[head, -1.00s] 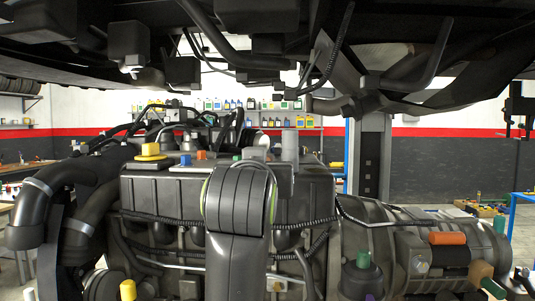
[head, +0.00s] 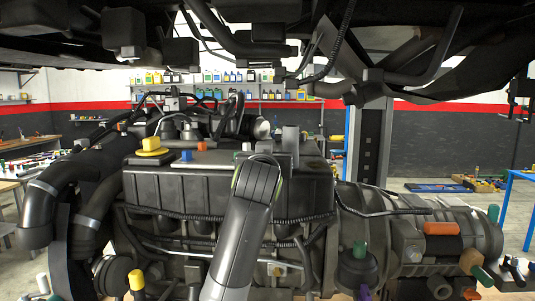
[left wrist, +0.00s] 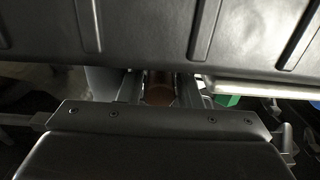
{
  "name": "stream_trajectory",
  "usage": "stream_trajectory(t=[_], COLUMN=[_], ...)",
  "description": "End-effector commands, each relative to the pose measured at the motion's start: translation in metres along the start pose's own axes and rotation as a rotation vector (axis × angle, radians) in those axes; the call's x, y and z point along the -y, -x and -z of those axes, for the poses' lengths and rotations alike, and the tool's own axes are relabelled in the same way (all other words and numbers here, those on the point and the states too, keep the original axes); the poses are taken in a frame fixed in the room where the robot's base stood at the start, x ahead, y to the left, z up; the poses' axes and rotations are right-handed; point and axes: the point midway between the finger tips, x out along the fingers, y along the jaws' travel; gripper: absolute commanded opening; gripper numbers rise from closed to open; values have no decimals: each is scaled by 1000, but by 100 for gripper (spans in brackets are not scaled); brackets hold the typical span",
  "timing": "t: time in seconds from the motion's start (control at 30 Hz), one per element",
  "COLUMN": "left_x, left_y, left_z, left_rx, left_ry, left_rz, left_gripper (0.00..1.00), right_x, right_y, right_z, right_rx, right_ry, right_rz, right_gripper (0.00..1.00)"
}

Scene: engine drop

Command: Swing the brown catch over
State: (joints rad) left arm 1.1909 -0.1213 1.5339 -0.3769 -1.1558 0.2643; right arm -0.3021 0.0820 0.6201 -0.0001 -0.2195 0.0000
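In the left wrist view, a brown rounded part (left wrist: 159,95), possibly the brown catch, shows in the gap between the fingers of my left gripper (left wrist: 160,88). The fingers stand apart on either side of it. I cannot tell whether they touch it. A dark ribbed engine cover fills the top of that view. In the head view, my left arm rises in front of the engine (head: 180,190) and hides its middle. My left gripper is hidden there. I see no clear brown catch in the head view. My right gripper is in neither view.
Black pipes (head: 80,180) curve at the engine's left. A grey cylinder with an orange block (head: 444,228) and green-capped parts (head: 360,249) is at the right. A dark vehicle underbody (head: 220,30) hangs low overhead. A dark post (head: 370,145) stands behind. Open floor shows at far right.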

Motion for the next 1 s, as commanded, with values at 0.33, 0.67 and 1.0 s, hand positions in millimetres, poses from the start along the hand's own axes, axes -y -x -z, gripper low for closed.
stream_trajectory(t=[0.33, 0.67, 1.0], left_x=[0, 0, 1], left_y=[0, 0, -4], left_z=[0, 3, 14], left_rx=[0, 41, 259], left_ry=[0, 0, -1], left_rz=[0, -1, 2], left_gripper=[4, 0, 0], right_x=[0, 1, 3], right_y=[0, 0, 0], right_z=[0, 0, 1], right_rx=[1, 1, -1], right_ry=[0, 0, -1], right_rz=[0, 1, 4], right_gripper=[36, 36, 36])
